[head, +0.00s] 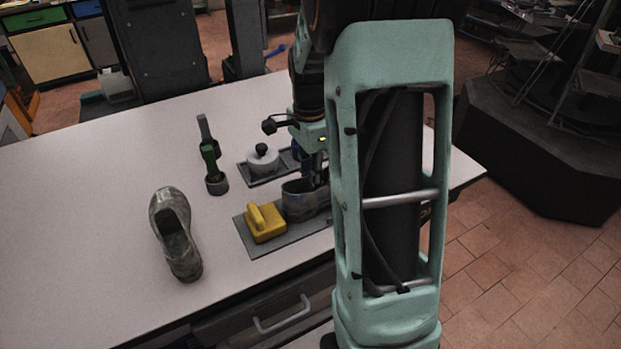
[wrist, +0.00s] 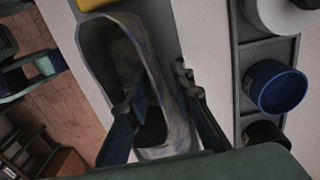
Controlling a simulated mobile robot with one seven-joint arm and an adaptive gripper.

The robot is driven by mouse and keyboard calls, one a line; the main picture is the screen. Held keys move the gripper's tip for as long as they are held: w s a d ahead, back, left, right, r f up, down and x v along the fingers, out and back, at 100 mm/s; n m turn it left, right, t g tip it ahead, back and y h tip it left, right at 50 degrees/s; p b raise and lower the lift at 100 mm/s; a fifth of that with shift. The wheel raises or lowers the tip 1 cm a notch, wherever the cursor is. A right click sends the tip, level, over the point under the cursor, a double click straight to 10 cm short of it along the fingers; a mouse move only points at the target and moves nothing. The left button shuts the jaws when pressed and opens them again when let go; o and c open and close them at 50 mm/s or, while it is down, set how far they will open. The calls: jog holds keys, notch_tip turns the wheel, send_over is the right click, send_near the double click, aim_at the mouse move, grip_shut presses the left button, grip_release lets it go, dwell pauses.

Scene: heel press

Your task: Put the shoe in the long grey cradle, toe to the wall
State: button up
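A worn grey shoe (head: 302,200) is at my gripper (head: 316,180), over the right part of a long grey tray (head: 290,240), which looks like the cradle. Its open heel end is near a yellow block (head: 265,223) on the tray's left part. In the wrist view my gripper (wrist: 157,85) has one finger in the opening of the shoe (wrist: 165,75) and the other outside its right side. I cannot tell whether the fingers press on it. My arm hides the tray's right end and the shoe's toe in the head view.
Another grey-green shoe (head: 176,236) lies on the white table (head: 90,220) at left. A smaller grey tray (head: 264,177) holds a white lidded round object (head: 262,158) and a blue cup (wrist: 275,87). The table's left is clear.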

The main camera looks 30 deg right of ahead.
notch_tip(320, 180, up, 12)
jog(key=shift+r, duration=0.15)
dwell(0.3)
jog(key=shift+w, duration=0.1)
dwell(0.3)
